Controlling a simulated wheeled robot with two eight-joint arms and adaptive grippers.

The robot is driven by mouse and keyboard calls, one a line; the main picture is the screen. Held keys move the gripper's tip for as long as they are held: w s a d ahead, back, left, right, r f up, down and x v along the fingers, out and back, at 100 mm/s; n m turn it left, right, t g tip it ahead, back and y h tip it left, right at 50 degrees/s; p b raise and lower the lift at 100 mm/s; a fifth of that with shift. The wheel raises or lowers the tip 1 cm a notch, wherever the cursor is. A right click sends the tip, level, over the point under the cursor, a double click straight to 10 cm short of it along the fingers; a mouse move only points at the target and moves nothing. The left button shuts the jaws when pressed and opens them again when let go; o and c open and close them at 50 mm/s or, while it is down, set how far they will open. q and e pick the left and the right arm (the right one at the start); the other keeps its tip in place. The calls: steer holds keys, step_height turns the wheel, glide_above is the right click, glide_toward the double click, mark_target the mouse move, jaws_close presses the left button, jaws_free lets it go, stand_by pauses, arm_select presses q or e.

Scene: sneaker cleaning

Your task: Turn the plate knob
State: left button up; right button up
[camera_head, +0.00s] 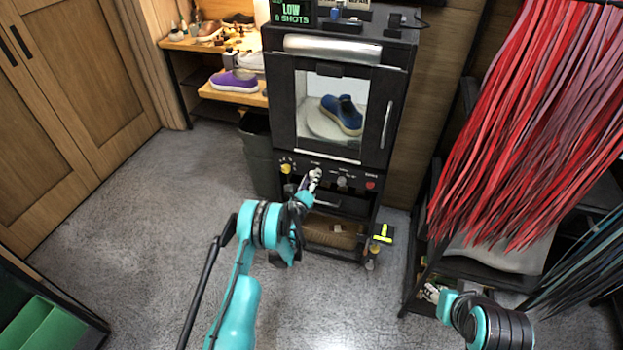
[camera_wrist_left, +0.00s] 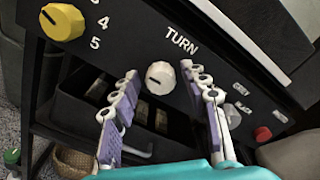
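The black cleaning cabinet (camera_head: 288,100) stands at the centre of the head view, with a blue sneaker (camera_head: 342,115) on a round plate (camera_head: 322,124) behind its window. In the left wrist view, a cream knob (camera_wrist_left: 160,78) sits below the label "TURN" on the control panel (camera_wrist_left: 215,72). My left gripper (camera_head: 314,182) is at this panel. In the wrist view the left gripper (camera_wrist_left: 168,108) is open, its purple-padded fingers apart on either side of the cream knob; I cannot tell whether they touch it. My right gripper (camera_head: 432,292) is low at the right, its fingers small and unclear.
A yellow knob (camera_wrist_left: 62,22) with numbers is left of the cream knob; a grey knob (camera_wrist_left: 235,115) and a red button (camera_wrist_left: 262,134) are right. A dark bin (camera_head: 257,150) stands left of the cabinet. Red strips (camera_head: 530,120) hang at right.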

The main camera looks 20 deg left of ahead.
arm_select(q)
step_height(320, 180, up, 10)
steer(key=shift+r, duration=0.1)
stand_by(0.6)
